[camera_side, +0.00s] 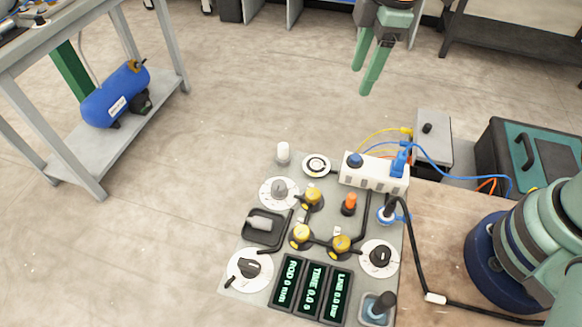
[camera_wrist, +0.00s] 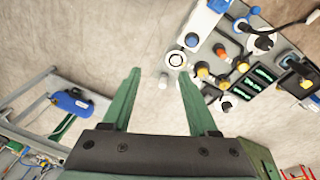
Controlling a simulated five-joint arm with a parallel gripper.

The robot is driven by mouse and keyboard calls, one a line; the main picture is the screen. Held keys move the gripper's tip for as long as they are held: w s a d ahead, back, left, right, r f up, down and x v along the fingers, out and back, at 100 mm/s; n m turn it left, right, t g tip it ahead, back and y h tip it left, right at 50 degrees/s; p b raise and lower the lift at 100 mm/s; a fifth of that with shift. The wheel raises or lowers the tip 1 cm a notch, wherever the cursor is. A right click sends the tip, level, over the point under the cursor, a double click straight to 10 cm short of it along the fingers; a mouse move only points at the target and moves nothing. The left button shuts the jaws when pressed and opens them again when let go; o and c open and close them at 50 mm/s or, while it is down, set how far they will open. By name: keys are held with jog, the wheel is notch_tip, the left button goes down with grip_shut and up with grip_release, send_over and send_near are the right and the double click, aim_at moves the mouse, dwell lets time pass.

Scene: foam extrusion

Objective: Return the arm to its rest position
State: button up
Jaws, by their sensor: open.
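My gripper (camera_side: 368,66) hangs at the top of the side view, with its two green fingers pointing down and apart. It is open and empty, above and behind the control panel. The control panel (camera_side: 262,290) lies below with knobs, yellow valves and green displays. It also shows at the upper right of the wrist view (camera_wrist: 204,58). A small white cylinder (camera_side: 283,152) stands at the panel's far left corner. No finger touches anything.
A white power strip (camera_side: 374,175) with blue and yellow cables sits at the panel's back right. A grey box (camera_side: 433,137) and a dark case (camera_side: 535,150) stand farther right. A metal workbench (camera_side: 130,130) with a blue tank (camera_side: 115,94) is at the left. Open floor lies between.

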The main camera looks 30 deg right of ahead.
jog(key=s+d+r+m+t, duration=0.2)
jog(key=s+d+m, duration=0.1)
jog(key=d+m, duration=0.3)
jog(key=s+d+r+m+t, duration=0.2)
jog(key=s+d+r+m, duration=0.1)
jog(key=d+m, duration=0.3)
jog(key=shift+s+d+m+h, duration=0.25)
jog(key=shift+m+h, duration=0.05)
jog(key=shift+m, duration=0.4)
